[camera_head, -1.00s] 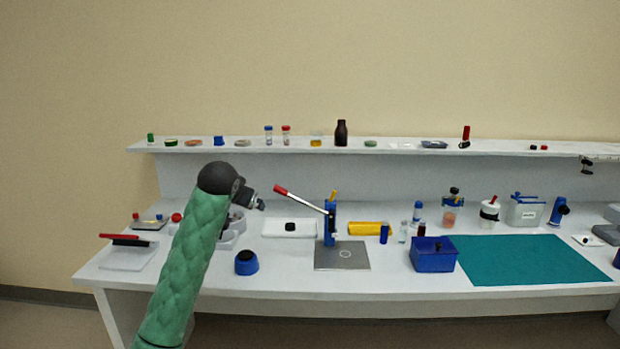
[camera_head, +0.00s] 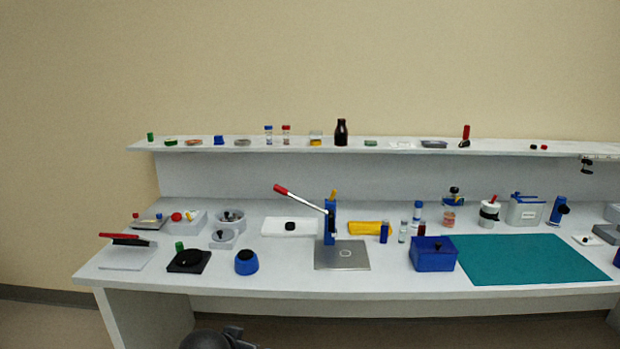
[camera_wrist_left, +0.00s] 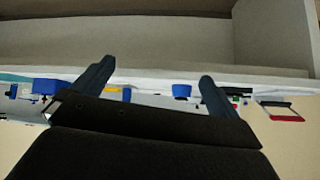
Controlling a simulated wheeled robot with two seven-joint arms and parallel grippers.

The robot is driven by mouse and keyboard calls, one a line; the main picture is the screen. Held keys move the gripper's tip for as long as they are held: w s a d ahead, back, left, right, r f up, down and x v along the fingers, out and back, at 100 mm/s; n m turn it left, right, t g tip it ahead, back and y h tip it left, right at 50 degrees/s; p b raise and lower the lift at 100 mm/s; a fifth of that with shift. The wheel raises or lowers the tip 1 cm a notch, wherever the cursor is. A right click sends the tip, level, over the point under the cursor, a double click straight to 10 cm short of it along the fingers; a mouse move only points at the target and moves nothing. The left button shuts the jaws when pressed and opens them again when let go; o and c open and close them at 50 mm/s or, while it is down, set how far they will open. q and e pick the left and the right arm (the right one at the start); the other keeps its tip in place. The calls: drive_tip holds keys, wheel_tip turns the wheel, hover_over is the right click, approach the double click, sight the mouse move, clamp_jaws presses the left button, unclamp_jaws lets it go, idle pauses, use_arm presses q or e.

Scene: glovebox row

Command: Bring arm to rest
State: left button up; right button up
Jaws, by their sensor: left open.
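My left arm (camera_head: 212,339) shows only as a dark piece at the bottom edge of the head view, below the front edge of the white bench (camera_head: 290,281). In the left wrist view my left gripper (camera_wrist_left: 150,85) has its two dark fingers spread wide apart with nothing between them. The bench and its objects lie beyond the fingertips there and appear upside down. My right gripper is in neither view.
On the bench stand a lever press (camera_head: 330,222), a blue box (camera_head: 433,254), a blue knob-like piece (camera_head: 246,262), a black square piece (camera_head: 189,261) and a teal mat (camera_head: 530,262). A shelf (camera_head: 380,149) with small containers runs behind. Bare floor shows at lower left.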

use_arm(q)
drive_tip(key=s+f+g, duration=0.3)
drive_tip(key=s+f, duration=0.8)
drive_tip(key=s, duration=0.4)
drive_tip(key=s+d+f+n+g, duration=0.1)
drive_tip(key=s+f+g, duration=0.2)
drive_tip(key=s+f, duration=0.9)
drive_tip(key=s, duration=0.4)
drive_tip(key=shift+d+g, duration=0.15)
drive_tip(key=shift+g, duration=0.15)
drive_tip(key=shift+w, duration=0.1)
